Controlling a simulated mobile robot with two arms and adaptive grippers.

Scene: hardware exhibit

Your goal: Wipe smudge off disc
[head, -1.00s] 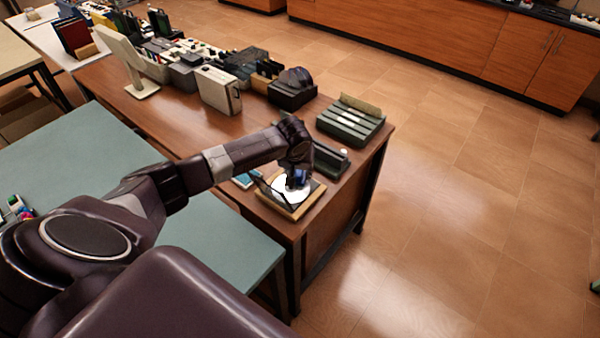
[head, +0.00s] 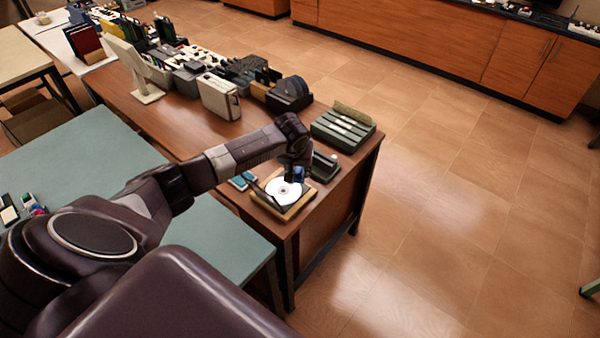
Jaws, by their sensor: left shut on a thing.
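A white disc (head: 282,193) lies in a shallow wooden tray (head: 287,215) with a dark inside, near the front right end of the brown table. My left gripper (head: 295,177) is over the far right edge of the disc, pointing down. It is shut on a small blue thing, possibly a cloth, mostly hidden by the fingers. I cannot tell whether the blue thing touches the disc. No smudge can be made out on the disc at this size. My right gripper is not in view.
A dark green holder (head: 325,166) stands right behind the gripper, and a slotted green rack (head: 343,127) stands farther back. A small teal item (head: 242,181) lies left of the tray. A beige box (head: 219,97) and several devices fill the table's back. The floor at right is clear.

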